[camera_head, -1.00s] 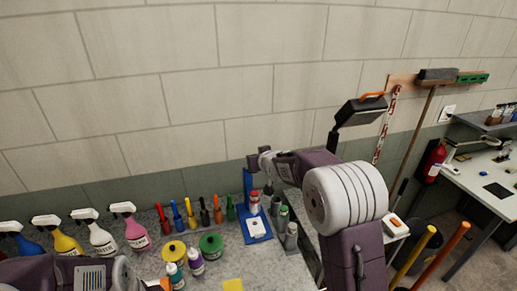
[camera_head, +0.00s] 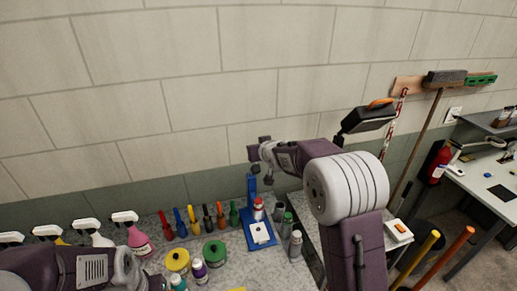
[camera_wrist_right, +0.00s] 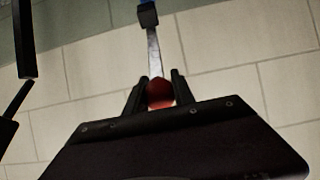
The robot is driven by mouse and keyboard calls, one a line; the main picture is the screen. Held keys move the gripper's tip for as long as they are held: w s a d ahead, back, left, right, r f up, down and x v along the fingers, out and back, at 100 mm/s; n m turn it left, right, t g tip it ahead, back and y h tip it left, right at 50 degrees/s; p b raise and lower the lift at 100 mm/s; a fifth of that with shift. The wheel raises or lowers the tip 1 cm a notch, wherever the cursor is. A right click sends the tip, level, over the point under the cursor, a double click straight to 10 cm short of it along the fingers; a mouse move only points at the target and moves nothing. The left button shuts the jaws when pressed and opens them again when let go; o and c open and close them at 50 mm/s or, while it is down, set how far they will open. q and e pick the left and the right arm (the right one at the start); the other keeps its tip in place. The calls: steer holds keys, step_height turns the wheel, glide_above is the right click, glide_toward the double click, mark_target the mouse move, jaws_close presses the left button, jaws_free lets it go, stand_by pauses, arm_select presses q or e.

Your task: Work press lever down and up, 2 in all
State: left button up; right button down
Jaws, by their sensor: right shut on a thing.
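The blue press (camera_head: 251,190) stands upright on the bench. A white piece and a red-and-white bottle (camera_head: 258,209) are at its base. In the right wrist view, its grey lever bar (camera_wrist_right: 153,52) runs from a dark and blue joint to a red ball knob (camera_wrist_right: 160,92). My right gripper (camera_wrist_right: 159,90) is shut on that knob. In the head view my right gripper (camera_head: 256,150) is above the press post, and the knob is hidden. My left arm is at the lower left, and its fingertips cannot be made out.
Coloured marker-like bottles (camera_head: 207,220) line the bench left of the press. Yellow (camera_head: 177,260) and green (camera_head: 215,251) tins stand in front. Spray bottles (camera_head: 138,238) are far left. Grey-bodied bottles (camera_head: 295,246) stand close right of the press. The wall is behind.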

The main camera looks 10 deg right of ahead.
steer(key=c, duration=1.3)
jaws_free()
steer(key=shift+o, duration=1.1)
steer(key=shift+w, duration=0.1)
steer(key=shift+w+f, duration=0.1)
steer(key=v, duration=0.9)
